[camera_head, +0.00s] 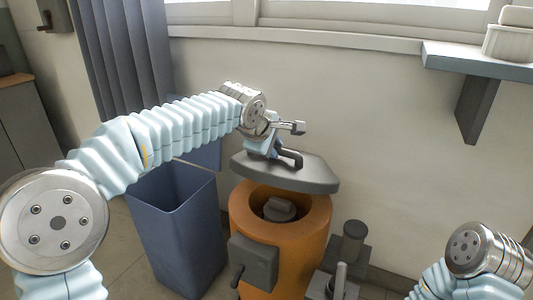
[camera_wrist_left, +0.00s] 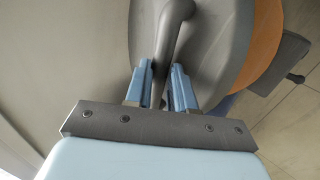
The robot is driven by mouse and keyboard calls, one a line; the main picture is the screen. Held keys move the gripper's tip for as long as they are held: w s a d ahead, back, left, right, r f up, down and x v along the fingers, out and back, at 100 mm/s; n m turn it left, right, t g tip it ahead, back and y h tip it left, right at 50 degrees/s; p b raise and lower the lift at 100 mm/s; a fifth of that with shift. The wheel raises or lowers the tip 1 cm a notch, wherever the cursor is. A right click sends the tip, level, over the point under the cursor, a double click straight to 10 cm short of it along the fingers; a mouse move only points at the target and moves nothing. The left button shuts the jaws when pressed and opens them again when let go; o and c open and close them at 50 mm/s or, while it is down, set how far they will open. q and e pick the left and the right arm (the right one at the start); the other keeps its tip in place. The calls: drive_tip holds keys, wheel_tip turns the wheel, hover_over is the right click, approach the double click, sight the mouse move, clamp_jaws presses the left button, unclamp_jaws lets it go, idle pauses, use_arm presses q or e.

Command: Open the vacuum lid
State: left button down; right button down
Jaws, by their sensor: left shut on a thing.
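The vacuum (camera_head: 290,245) is an orange drum with a dark grey box on its front. Its grey lid (camera_head: 310,176) is tilted and raised above the drum, and the open top with a dark part inside shows below it. My left gripper (camera_head: 280,150) is shut on the lid's dark handle (camera_head: 292,158). In the left wrist view, the two blue fingers of the left gripper (camera_wrist_left: 162,88) stand either side of the handle (camera_wrist_left: 172,30), with the lid (camera_wrist_left: 215,50) beyond. My right arm shows at the lower right, but its gripper is out of view.
A blue bin (camera_head: 175,225) stands just left of the vacuum. A grey device (camera_head: 345,260) with upright posts stands to its right. The wall is close behind, with a shelf (camera_head: 480,62) at upper right. Some floor is clear at lower right.

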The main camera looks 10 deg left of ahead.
use_arm(q)
drive_tip(key=shift+w+d+r+p, duration=0.1)
drive_tip(key=shift+w+d+r, duration=0.1)
drive_tip(key=shift+w+r, duration=0.45)
drive_tip(key=shift+w+d+r+p, duration=0.15)
drive_tip(key=shift+w+d+r, duration=0.1)
drive_tip(key=shift+w+r, duration=0.4)
drive_tip(key=shift+w+d+r+p, duration=0.1)
drive_tip(key=shift+w+d+r, duration=0.1)
drive_tip(key=shift+w+r, duration=0.45)
drive_tip(key=c, duration=1.1)
unclamp_jaws()
drive_tip(key=shift+f, duration=0.1)
drive_tip(key=v, duration=1.3)
drive_tip(key=shift+s+r, duration=0.2)
drive_tip(key=shift+r, duration=0.05)
